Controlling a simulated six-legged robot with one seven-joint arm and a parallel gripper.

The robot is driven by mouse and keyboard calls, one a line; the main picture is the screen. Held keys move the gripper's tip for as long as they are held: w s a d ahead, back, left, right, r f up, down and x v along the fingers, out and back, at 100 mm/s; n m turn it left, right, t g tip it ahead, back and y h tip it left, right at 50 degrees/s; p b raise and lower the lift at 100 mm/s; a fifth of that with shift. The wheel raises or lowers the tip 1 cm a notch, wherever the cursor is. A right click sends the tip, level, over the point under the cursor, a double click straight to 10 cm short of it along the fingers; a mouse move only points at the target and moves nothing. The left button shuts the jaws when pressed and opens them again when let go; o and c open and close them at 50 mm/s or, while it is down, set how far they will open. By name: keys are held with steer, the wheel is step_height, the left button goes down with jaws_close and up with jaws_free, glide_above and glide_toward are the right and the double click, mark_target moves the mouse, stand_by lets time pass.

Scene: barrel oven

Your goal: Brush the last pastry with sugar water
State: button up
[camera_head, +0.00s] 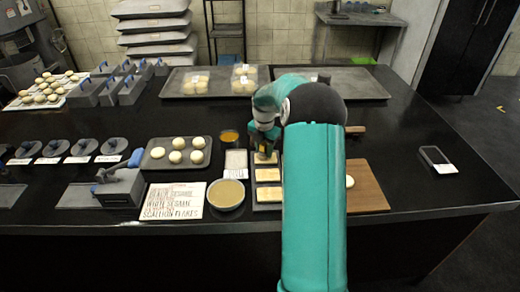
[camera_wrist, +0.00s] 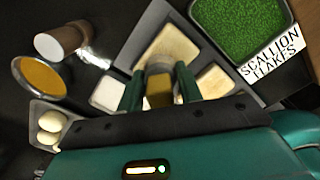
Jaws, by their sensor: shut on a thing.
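My gripper (camera_head: 264,150) is over the far end of a dark tray (camera_head: 254,186) of flat rectangular pastries. In the wrist view its two green fingers (camera_wrist: 160,88) are shut on a brown, block-like brush (camera_wrist: 158,92). The brush is over the pastries, but I cannot tell whether it touches one. In the head view, pale pastries (camera_head: 268,174) lie in a column nearer the front, and the farthest is partly hidden by my gripper. A round bowl of tan liquid (camera_head: 226,194) stands left of the tray. A small amber bowl (camera_head: 229,136) stands farther back.
A tray of round buns (camera_head: 158,162) is at left, with a written card (camera_head: 172,203) in front. My arm partly hides a wooden board (camera_head: 366,188). Green scallion flakes (camera_wrist: 236,28) show in the wrist view. The counter's right side is mostly clear around a small box (camera_head: 436,160).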

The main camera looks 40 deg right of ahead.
mark_target(274, 157)
steer(key=shift+s+d, duration=0.25)
steer(key=shift+d, duration=0.15)
steer(key=shift+s+d, duration=0.45)
steer(key=shift+d, duration=0.2)
steer(key=shift+s+d, duration=0.4)
steer(key=shift+d, duration=0.2)
steer(key=shift+f, duration=0.1)
steer(key=shift+a, duration=0.1)
